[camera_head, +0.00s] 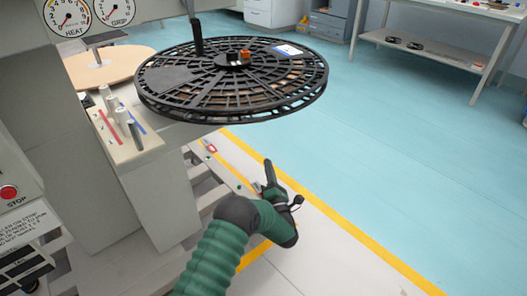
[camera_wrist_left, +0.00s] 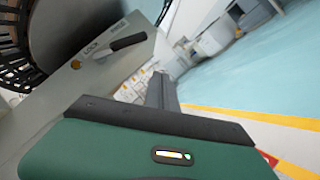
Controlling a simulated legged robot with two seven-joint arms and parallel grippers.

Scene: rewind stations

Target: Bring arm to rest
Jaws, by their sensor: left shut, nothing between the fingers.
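My left arm (camera_head: 215,255), green and ribbed, comes up from the bottom of the head view. Its dark left gripper (camera_head: 270,172) is low in front of the machine, below the black reel and apart from it. The gripper is shut with nothing in it. In the left wrist view the shut fingers (camera_wrist_left: 161,88) point away over the green wrist housing (camera_wrist_left: 150,155). My right gripper is not in view.
A black slotted reel (camera_head: 180,78) sits on the machine (camera_head: 150,200) above the gripper. A ledge with small rods (camera_head: 118,120) is at left, above a red stop button (camera_head: 8,192). A yellow floor line (camera_head: 350,228) borders clear blue floor. A bench (camera_head: 425,50) stands far right.

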